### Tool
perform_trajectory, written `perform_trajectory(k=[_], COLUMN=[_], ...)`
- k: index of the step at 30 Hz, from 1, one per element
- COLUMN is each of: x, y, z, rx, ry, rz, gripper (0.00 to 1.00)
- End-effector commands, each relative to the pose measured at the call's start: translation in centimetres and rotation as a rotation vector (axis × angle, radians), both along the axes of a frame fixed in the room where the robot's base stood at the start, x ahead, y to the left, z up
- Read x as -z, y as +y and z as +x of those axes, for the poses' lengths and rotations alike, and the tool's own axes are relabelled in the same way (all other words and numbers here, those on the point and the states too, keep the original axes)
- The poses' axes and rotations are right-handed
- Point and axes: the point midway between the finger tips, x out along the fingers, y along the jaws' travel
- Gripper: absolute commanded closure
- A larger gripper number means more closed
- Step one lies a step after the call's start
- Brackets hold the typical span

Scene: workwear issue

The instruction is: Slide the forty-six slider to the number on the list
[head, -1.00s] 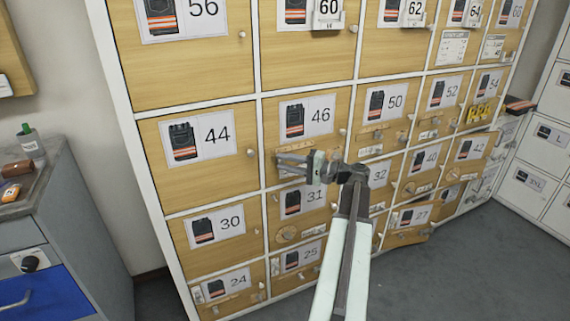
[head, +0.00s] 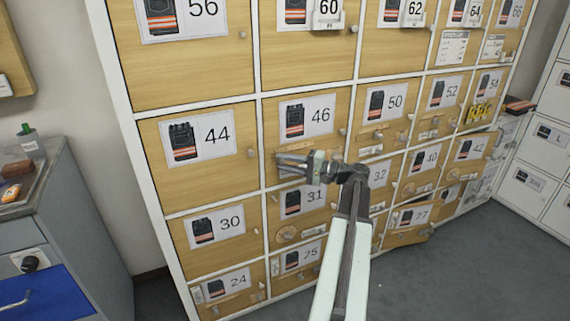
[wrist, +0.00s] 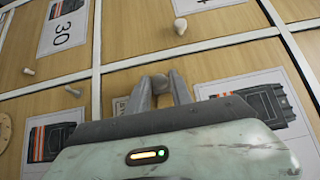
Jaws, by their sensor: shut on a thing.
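The door marked 46 (head: 316,114) is in the middle of the locker wall, with a vest picture beside its number. A slider track (head: 300,146) runs along the door below the label, partly hidden by my gripper. My gripper (head: 283,162) is at the lower left of this door, shut on the forty-six slider. In the wrist view the slider's grey knob (wrist: 160,83) shows between my gripper's fingers (wrist: 158,93). The slider's scale is mostly hidden and I cannot read its position. Two printed sheets (head: 453,48) hang at the upper right; their text is too small to read.
Doors 44 (head: 198,150), 31 (head: 306,205) and 50 (head: 385,103) surround door 46. Small round knobs stick out from several doors. The door marked 27 (head: 412,218) looks ajar at the lower right. A grey cabinet (head: 75,220) stands at the left. The floor at right is clear.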

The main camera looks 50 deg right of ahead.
Motion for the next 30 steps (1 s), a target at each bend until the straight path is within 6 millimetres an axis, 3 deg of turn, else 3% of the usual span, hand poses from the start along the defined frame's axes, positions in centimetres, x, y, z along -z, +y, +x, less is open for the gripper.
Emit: perform_trajectory(k=[5,12,19,20,21,30], x=[0.1,0.1,0.1,0.1,0.1,0.0], y=[-0.1,-2.5,-2.4,-2.4,-2.4,-2.5], z=[-0.1,-1.0,-1.0,-1.0,-1.0,-1.1], rx=[-0.001,0.000,-0.001,-0.001,-0.001,0.000], ry=[0.002,0.002,0.002,0.002,0.002,0.001], rz=[-0.001,-0.001,-0.001,-0.001,-0.001,0.000], gripper=[1.00,1.00,1.00,0.68,0.58,0.58])
